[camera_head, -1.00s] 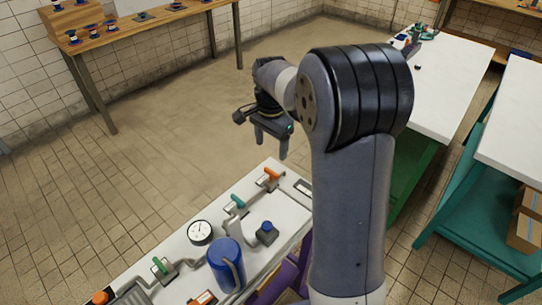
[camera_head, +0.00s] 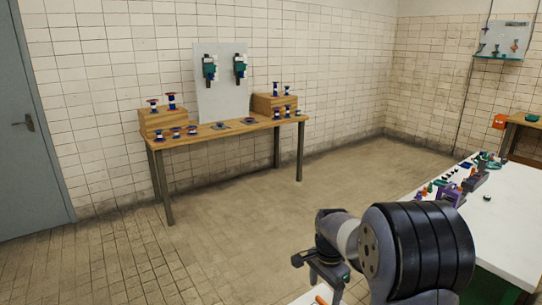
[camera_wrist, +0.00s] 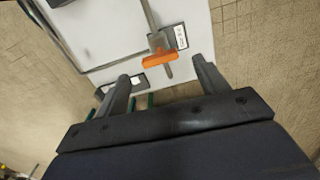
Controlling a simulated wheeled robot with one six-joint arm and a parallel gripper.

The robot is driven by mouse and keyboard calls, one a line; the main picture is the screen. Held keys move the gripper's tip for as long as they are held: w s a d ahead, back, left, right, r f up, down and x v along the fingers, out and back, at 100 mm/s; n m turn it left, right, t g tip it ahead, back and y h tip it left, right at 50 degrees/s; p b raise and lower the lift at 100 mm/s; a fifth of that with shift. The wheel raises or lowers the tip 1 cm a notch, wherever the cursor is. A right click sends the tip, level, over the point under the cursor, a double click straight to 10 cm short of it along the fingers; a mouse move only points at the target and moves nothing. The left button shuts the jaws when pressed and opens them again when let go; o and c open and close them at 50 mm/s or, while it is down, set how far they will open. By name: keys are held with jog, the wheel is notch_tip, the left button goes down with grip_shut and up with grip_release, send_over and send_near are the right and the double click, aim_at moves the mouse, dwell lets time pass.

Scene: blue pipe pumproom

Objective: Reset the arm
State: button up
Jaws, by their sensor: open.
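My gripper (camera_head: 328,283) is at the lower middle of the head view, at the end of my folded arm. In the wrist view its two fingers (camera_wrist: 160,82) stand apart with nothing held between them. Beyond the fingertips lies a white panel table (camera_wrist: 100,30) with an orange-handled valve (camera_wrist: 158,60) on a grey pipe. In the head view only a small corner of that table and a bit of the orange handle (camera_head: 321,300) show at the bottom edge.
A wooden table (camera_head: 215,132) with several blue and red spools stands at the back wall. A white table (camera_head: 505,215) with small parts is at the right. A grey door (camera_head: 30,130) is at the left. The floor (camera_head: 240,220) between is clear.

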aim_at(323, 301)
notch_tip(323, 301, down, 4)
jog(key=shift+r, duration=0.1)
dwell(0.6)
